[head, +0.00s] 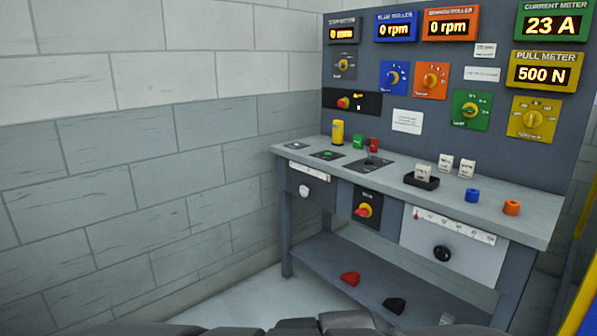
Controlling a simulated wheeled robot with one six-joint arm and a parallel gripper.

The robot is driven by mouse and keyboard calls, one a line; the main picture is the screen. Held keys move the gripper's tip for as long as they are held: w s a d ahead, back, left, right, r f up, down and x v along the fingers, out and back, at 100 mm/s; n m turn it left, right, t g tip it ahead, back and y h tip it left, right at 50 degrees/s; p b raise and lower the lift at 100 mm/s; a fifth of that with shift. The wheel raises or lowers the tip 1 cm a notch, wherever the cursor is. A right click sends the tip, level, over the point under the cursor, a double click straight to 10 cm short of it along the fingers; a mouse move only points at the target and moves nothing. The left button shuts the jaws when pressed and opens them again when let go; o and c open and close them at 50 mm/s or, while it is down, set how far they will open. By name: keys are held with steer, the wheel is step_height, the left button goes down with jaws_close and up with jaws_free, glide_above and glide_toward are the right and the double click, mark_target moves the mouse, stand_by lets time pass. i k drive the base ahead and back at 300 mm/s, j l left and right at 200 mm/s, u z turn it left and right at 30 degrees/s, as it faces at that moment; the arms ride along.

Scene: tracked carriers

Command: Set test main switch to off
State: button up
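A red rotary switch on a yellow backing (364,210) sits on a dark panel at the front of the bench, below the worktop. Its label is too small to read with certainty. A second red and yellow knob (344,102) is on a black panel low on the upright board. I cannot tell from the labels which one is the test main switch. The exact positions of both knobs are too small to read. My gripper is not in view.
The grey bench (455,210) stands against the dark board. Its worktop holds a yellow cylinder (338,132), a black tray (421,181), white blocks (466,168) and blue (472,195) and orange (511,207) rings. Red (350,279) and black (395,305) pieces lie below. Floor shows at left.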

mark_target(364, 211)
steer(key=l+z, duration=0.1)
steer(key=l, duration=0.4)
steer(key=i+u, duration=0.25)
steer(key=i, duration=0.6)
